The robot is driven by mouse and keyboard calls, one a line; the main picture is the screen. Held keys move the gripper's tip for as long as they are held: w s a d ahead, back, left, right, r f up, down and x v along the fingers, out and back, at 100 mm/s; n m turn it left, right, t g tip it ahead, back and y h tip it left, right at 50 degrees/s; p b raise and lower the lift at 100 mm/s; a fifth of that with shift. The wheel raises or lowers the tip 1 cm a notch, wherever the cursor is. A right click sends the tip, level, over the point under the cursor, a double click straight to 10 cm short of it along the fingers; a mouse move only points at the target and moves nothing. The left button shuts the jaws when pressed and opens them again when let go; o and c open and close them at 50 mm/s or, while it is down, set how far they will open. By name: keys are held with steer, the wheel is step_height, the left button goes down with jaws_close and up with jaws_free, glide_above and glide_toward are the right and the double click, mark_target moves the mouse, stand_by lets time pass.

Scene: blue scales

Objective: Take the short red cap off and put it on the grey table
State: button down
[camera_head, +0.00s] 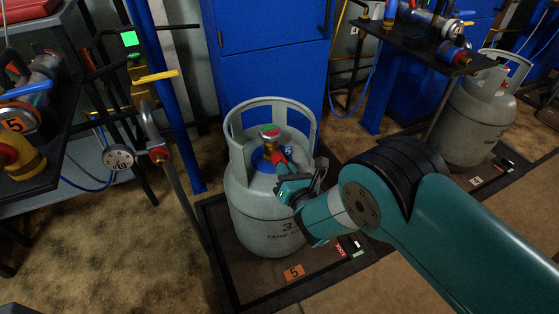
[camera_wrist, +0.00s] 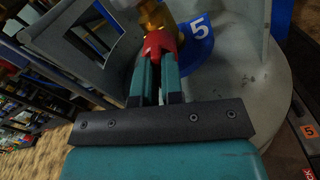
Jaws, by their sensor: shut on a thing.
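A grey gas cylinder (camera_head: 262,205) stands upright on a dark scale platform, with a collar around its valve. The short red cap (camera_head: 279,157) is at the side of the brass valve, and it also shows in the wrist view (camera_wrist: 159,43). My gripper (camera_head: 285,172) reaches in through the collar from the right. Its two fingers are shut on the red cap, which is at the brass valve body (camera_wrist: 155,15). I cannot tell whether cap and valve are still joined. A grey surface (camera_head: 45,24) at the top left may be the grey table.
The collar (camera_head: 237,133) rises close around my gripper. A hose stand with a gauge (camera_head: 116,157) is at the left. A second cylinder (camera_head: 475,125) stands at the right. Blue cabinets (camera_head: 272,75) are behind.

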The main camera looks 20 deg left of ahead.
steer(key=n, duration=0.3)
steer(key=n, duration=0.3)
steer(key=shift+d+n, duration=0.1)
steer(key=shift+n, duration=0.2)
steer(key=c, duration=1.2)
jaws_free()
steer(key=shift+o, duration=0.2)
steer(key=shift+s, duration=0.1)
